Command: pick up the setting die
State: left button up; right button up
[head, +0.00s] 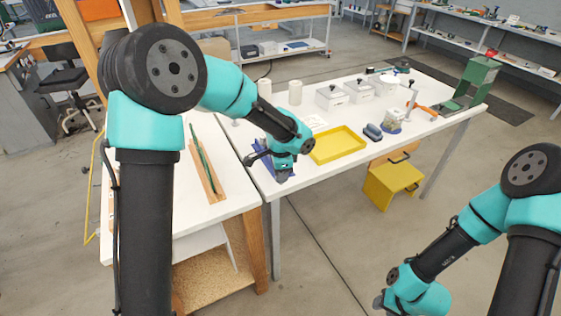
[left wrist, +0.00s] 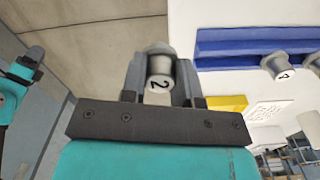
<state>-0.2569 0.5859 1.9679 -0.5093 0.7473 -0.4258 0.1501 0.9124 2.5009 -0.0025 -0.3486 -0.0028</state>
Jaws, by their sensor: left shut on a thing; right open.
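My left gripper (head: 282,177) is over the near left edge of the white table. In the left wrist view the left gripper (left wrist: 160,75) is shut on a grey cylindrical setting die (left wrist: 159,83) marked "2". A blue rack (left wrist: 230,48) is beside it there, with a second cylindrical piece (left wrist: 280,66) marked "4" at the rack. The blue rack (head: 261,167) shows partly behind the gripper in the head view. The held die is too small to make out there. My right gripper (head: 381,301) is open at the bottom edge, over the floor, away from the table.
A yellow tray (head: 338,147) lies right of the left gripper, with a dark blue object (head: 372,132) and a jar (head: 392,123) beyond. White lidded boxes (head: 331,98) and a green press (head: 474,82) stand farther back.

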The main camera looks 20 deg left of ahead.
pick_arm(q)
jog(key=s, duration=0.1)
jog(key=s+d, duration=0.1)
jog(key=s, duration=0.3)
jog(key=shift+d+r, duration=0.2)
jog(key=shift+r, duration=0.05)
jog(key=shift+w, duration=0.15)
